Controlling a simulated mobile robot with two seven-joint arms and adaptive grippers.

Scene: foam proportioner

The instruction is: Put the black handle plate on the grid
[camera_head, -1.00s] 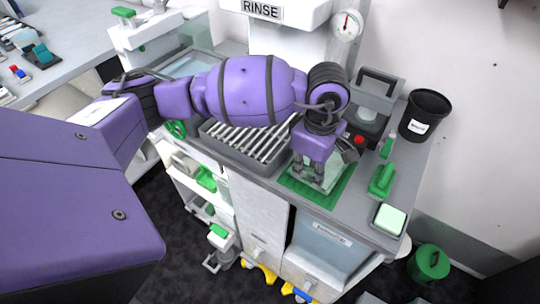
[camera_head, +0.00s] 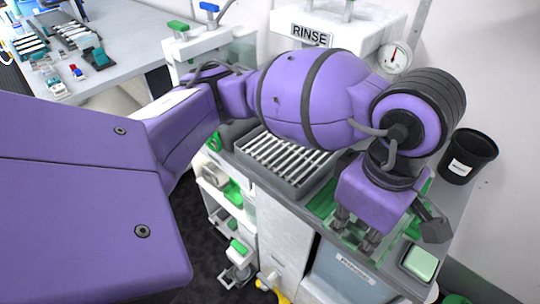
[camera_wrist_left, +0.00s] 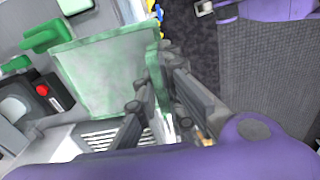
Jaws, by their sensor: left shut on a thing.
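My left gripper (camera_head: 355,232) points down over the right part of the counter, near the green mat. It also shows in the left wrist view (camera_wrist_left: 160,95), with its fingers closed about the edge of a pale, see-through, greenish plate (camera_wrist_left: 105,75). No black handle shows clearly; the fingers cover that part of the plate. The grid (camera_head: 285,160) of pale bars lies in a grey tray left of the gripper, partly under my arm. A strip of bars (camera_wrist_left: 100,138) shows in the left wrist view. My right gripper is out of view.
A black bin (camera_head: 467,156) stands on the counter at the right. A pale green pad in a dark frame (camera_head: 420,262) lies near the front right edge. The RINSE unit (camera_head: 335,32) and a dial (camera_head: 396,57) are behind my arm. A red button (camera_wrist_left: 42,90) shows in the wrist view.

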